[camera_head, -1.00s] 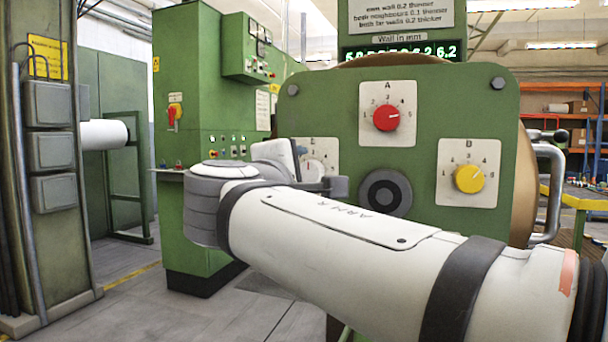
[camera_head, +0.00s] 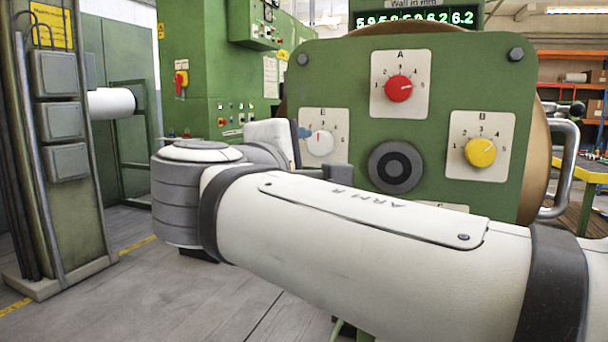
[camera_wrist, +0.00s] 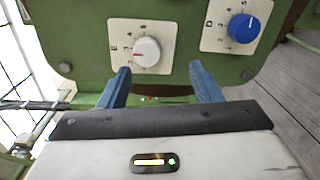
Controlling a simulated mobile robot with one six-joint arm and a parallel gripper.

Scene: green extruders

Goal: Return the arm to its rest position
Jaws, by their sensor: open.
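My arm (camera_head: 350,230), white with dark bands, stretches across the lower part of the head view in front of the green dial panel. In the wrist view my gripper (camera_wrist: 157,84) shows two blue fingers spread apart with nothing held between them. The white dial E (camera_wrist: 147,51) lies beyond the gap between the fingers; it also shows in the head view (camera_head: 320,143). A blue dial D (camera_wrist: 243,28) sits to its right in the wrist view. In the head view the gripper is mostly hidden behind my wrist; a small blue finger part (camera_head: 304,132) shows beside dial E.
The green panel (camera_head: 436,92) also carries a red dial A (camera_head: 399,88), a yellow dial B (camera_head: 480,152) and a dark round hub. A metal handle (camera_head: 566,165) projects at its right. Green cabinets stand at left. Floor (camera_head: 130,290) is clear at lower left.

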